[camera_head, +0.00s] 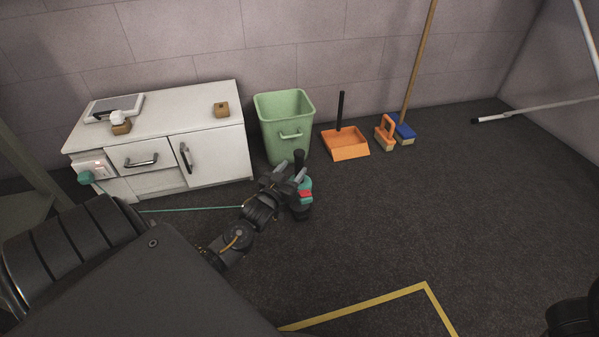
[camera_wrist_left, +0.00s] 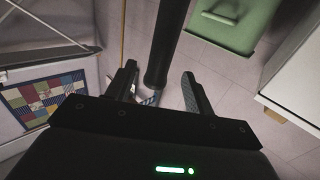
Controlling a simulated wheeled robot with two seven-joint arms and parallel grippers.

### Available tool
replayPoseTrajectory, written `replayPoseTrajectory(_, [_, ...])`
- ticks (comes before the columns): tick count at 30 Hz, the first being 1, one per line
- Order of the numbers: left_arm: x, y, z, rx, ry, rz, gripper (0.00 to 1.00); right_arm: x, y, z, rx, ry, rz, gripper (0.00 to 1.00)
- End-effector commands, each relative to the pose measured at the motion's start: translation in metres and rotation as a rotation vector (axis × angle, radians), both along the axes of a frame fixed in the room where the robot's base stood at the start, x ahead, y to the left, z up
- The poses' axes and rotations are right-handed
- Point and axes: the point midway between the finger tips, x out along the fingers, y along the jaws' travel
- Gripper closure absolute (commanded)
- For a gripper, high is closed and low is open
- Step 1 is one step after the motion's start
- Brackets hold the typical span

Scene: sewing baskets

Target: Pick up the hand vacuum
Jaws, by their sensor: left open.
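The hand vacuum (camera_head: 304,198) is a small black, teal and red thing on the dark floor, in front of the green bin. My left gripper (camera_head: 285,178) is right beside it on the left, with its fingers at the upper part. In the left wrist view the open fingers (camera_wrist_left: 160,90) stand on either side of a dark upright bar (camera_wrist_left: 164,45), apparently the vacuum's black handle. I see a gap beside it, so it is not clamped. My right gripper does not show clearly; only a dark part of me is in the bottom right corner.
A white cabinet (camera_head: 217,157) stands behind on the left, with a teal plug (camera_head: 86,177) and a thin teal cord (camera_head: 185,209) across the floor. The green bin (camera_head: 286,141), an orange dustpan (camera_head: 345,151) and brushes stand along the wall.

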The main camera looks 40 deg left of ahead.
Motion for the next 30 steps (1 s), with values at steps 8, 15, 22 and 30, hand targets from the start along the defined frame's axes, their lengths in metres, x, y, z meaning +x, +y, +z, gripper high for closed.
replayPoseTrajectory(8, [0.031, 0.006, -0.004, 0.001, -0.005, -0.001, 0.47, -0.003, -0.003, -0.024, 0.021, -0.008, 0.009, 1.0])
replayPoseTrajectory(15, [0.05, 0.01, 0.0, 0.0, -0.001, 0.0, 0.47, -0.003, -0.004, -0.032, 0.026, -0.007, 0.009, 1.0])
replayPoseTrajectory(22, [0.05, 0.01, 0.001, 0.0, 0.0, 0.0, 0.52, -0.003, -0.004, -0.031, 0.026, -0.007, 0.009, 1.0])
replayPoseTrajectory(30, [0.05, 0.01, 0.001, 0.0, -0.001, 0.0, 0.88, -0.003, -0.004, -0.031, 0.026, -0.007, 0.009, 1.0])
